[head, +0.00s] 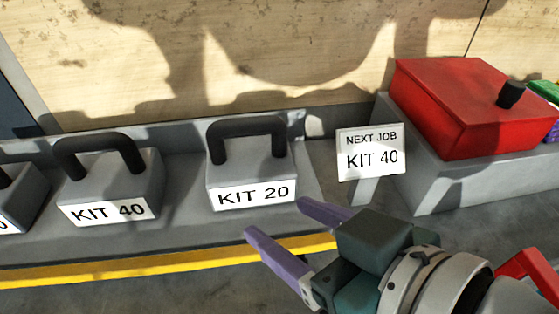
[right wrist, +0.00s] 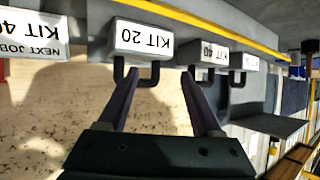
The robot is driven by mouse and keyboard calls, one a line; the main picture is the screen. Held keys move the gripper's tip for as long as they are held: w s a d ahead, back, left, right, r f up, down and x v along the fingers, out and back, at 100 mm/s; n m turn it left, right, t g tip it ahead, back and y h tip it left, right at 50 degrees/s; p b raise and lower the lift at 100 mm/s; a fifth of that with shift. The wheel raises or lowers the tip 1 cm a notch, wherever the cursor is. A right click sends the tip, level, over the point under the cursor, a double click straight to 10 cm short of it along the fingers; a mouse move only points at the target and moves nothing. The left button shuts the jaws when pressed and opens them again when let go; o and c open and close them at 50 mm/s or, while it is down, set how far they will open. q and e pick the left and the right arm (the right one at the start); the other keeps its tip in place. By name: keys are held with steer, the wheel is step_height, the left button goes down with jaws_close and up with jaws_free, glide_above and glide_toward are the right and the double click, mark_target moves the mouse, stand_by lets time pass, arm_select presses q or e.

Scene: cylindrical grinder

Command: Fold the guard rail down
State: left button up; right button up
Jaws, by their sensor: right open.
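A yellow bar or strip (head: 150,265) runs along the front edge of the grey shelf (head: 190,234); I cannot tell whether it is the guard rail. It also shows in the right wrist view (right wrist: 215,28). My right gripper (head: 278,218) is open and empty, its two purple fingers apart in front of the KIT 20 block. In the right wrist view the right gripper (right wrist: 160,76) points toward the kit row. The fingers hide part of the strip's right end in the head view. My left gripper is not in view.
Grey handled blocks, KIT 40 (head: 112,187) and KIT 20 (head: 250,175), stand on the shelf. A NEXT JOB KIT 40 sign (head: 370,152) and a red box with a black knob (head: 465,105) stand at right. A pale stained wall (head: 300,50) is behind.

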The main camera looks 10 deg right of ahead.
steer(key=s+d+f+m+g+h, duration=0.2)
steer(key=s+d+f+m+h, duration=0.15)
steer(key=s+f, duration=0.2)
steer(key=shift+y, duration=0.45)
steer(key=b+x, duration=0.1)
steer(key=x, duration=0.5)
steer(key=b+x, duration=0.1)
steer(key=x, duration=0.1)
steer(key=shift+w+d+f+b, duration=0.15)
steer(key=shift+w+f+b, duration=0.05)
steer(key=shift+w+b, duration=0.2)
steer(key=shift+w+a+f, duration=0.2)
steer(key=shift+w+f, duration=0.2)
steer(key=shift+w, duration=0.15)
steer(key=shift+c, duration=0.3)
jaws_close()
